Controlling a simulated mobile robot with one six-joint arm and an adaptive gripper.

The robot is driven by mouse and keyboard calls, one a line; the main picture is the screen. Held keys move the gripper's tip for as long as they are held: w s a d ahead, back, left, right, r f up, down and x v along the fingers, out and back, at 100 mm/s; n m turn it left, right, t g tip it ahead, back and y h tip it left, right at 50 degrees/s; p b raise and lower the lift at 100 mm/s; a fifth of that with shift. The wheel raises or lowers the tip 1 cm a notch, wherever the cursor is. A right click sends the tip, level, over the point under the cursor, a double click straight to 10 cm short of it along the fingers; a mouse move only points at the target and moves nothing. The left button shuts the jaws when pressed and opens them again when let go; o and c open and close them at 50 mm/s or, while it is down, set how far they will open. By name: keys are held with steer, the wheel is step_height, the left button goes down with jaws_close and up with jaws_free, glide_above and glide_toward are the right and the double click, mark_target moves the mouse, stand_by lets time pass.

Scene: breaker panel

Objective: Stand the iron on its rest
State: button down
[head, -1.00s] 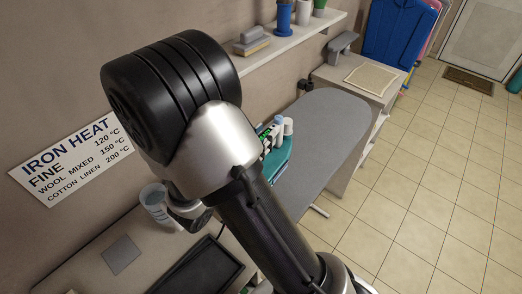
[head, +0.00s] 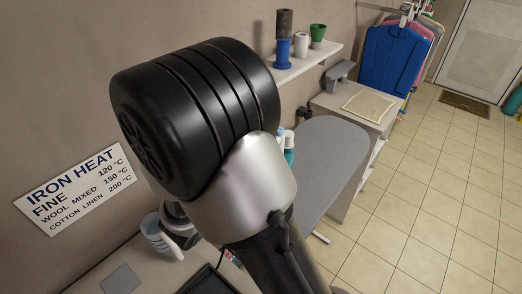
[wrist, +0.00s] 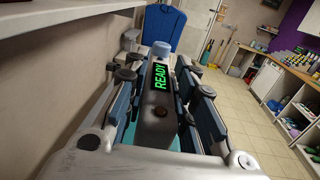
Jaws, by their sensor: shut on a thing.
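The iron (wrist: 158,115) has a grey handle with a green READY display and a pale blue cap. My gripper (wrist: 163,85) is shut on its handle, with a finger on each side in the wrist view. In the head view only a teal and white bit of the iron (head: 289,154) shows past my arm, over the grey ironing board (head: 333,150). The gripper is hidden there. A grey angled stand (head: 340,73) on the cabinet beyond the board may be the rest; nothing is on it. The iron's soleplate is out of sight.
A beige cloth (head: 369,103) lies on the cabinet (head: 345,104) beside the stand. An iron heat sign (head: 75,190) hangs at left. A cup (head: 160,236) and dark tray (head: 208,280) sit in front.

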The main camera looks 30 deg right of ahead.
steer(key=shift+r+p, duration=1.75)
steer(key=shift+r, duration=0.4)
steer(key=shift+f, duration=0.1)
